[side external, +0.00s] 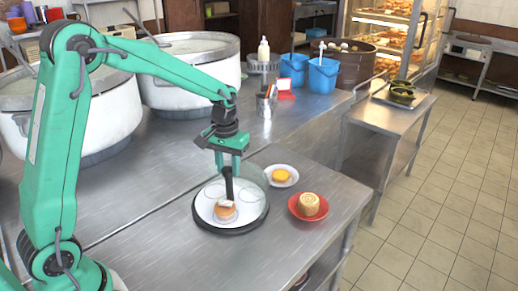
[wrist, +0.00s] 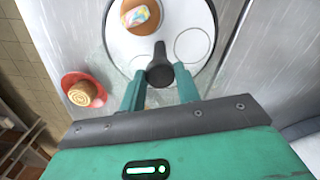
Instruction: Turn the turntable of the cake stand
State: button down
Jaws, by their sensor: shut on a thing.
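The cake stand's turntable (side external: 240,213) is a white disc with a dark rim on the metal counter; it also shows in the wrist view (wrist: 190,18). Thin circles are outlined on it. An orange-brown cake (side external: 225,211) with a pale, coloured piece on top sits on one side of the disc; it shows at the top of the wrist view (wrist: 136,27). A black upright handle (wrist: 160,70) stands over the disc. My gripper (side external: 229,172) points down and is shut on this handle, with one finger on each side of it. The handle's gripped part is partly hidden.
A red plate (side external: 294,213) with a rolled cake (side external: 309,204) and a white plate (side external: 292,183) with a yellow cake stand close on the right. Large white pots (side external: 195,85), blue containers (side external: 323,76) and a small can (side external: 265,107) are behind. Bare counter lies left.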

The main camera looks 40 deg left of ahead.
jog(key=shift+w+r+n, duration=0.1)
jog(key=shift+r+n, duration=0.05)
jog(key=shift+n, duration=5.25)
jog(key=c, duration=1)
grip_release()
jog(key=shift+r, duration=3.85)
jog(key=shift+s+r, duration=0.1)
jog(key=shift+s, duration=0.1)
